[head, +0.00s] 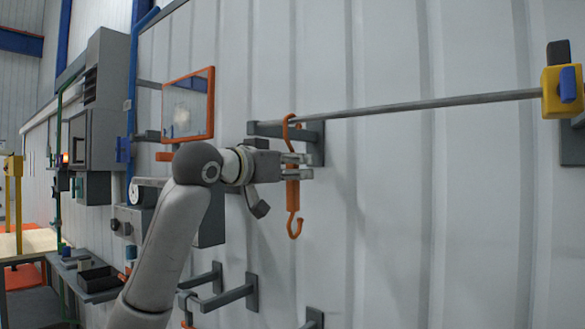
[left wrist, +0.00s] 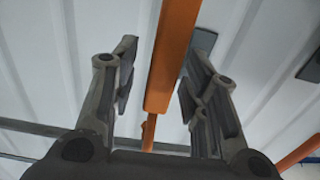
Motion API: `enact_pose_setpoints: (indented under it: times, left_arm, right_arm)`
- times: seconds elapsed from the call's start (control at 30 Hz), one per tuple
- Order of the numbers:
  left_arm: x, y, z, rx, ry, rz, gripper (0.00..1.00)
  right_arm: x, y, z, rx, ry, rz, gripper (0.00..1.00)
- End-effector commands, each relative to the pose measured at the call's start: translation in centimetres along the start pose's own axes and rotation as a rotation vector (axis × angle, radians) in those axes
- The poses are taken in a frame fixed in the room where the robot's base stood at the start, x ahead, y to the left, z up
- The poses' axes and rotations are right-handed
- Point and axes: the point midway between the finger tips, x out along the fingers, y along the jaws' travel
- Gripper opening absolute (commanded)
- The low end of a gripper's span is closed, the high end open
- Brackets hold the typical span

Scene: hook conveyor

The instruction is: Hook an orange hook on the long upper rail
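An orange hook (head: 293,195) hangs upright in the head view. Its upper curve is at the left end of the long upper rail (head: 420,106) and appears to loop over it. Its lower curve hangs free. My left gripper (head: 300,166) is at the upper part of the hook's body, with its fingers on either side. In the left wrist view the hook's orange body (left wrist: 167,70) passes between the fingers, with a clear gap at the left finger, so the gripper is open around it. My right gripper is in neither view.
A dark bracket (head: 316,143) holds the rail's left end; a yellow and blue block (head: 563,90) is at its right end. Lower brackets (head: 228,295) stick out of the corrugated wall (head: 450,220). An orange-framed panel (head: 188,105) stands left. The rail's middle is clear.

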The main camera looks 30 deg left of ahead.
Motion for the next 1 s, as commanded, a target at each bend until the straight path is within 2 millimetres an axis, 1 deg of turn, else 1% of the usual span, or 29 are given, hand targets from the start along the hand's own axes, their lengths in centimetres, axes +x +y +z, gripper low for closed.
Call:
enact_pose_setpoints:
  times: [0.2, 0.27, 0.37, 0.47, 0.7, 0.8, 0.9, 1.0]
  left_arm:
    - [0.0, 0.0, 0.1, 0.0, -0.002, 0.0, 0.43]
    - [0.0, 0.0, 0.1, 0.0, -0.002, 0.0, 0.43]
    - [-0.6, 0.0, 0.0, 0.001, 0.0, -0.001, 0.43]
    - [-1.9, 0.0, 0.0, 0.002, 0.001, -0.001, 0.43]
    - [-7.1, -0.1, 0.0, 0.003, 0.001, -0.003, 0.43]
    - [-9.0, -0.1, 0.0, 0.002, 0.0, -0.003, 0.43]
    - [-10.5, -0.1, 0.0, 0.001, 0.0, -0.002, 0.43]
    - [-11.4, 0.0, 0.0, 0.001, 0.0, -0.001, 0.43]
  right_arm:
    - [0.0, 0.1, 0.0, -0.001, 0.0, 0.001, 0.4]
    - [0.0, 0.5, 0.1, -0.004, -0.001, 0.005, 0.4]
    - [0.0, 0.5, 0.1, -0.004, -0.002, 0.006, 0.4]
    - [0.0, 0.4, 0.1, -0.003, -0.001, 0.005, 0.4]
    - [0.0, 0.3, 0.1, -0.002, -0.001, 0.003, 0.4]
    - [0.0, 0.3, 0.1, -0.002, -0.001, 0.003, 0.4]
    - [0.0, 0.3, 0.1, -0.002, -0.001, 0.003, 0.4]
    - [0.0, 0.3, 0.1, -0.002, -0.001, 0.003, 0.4]
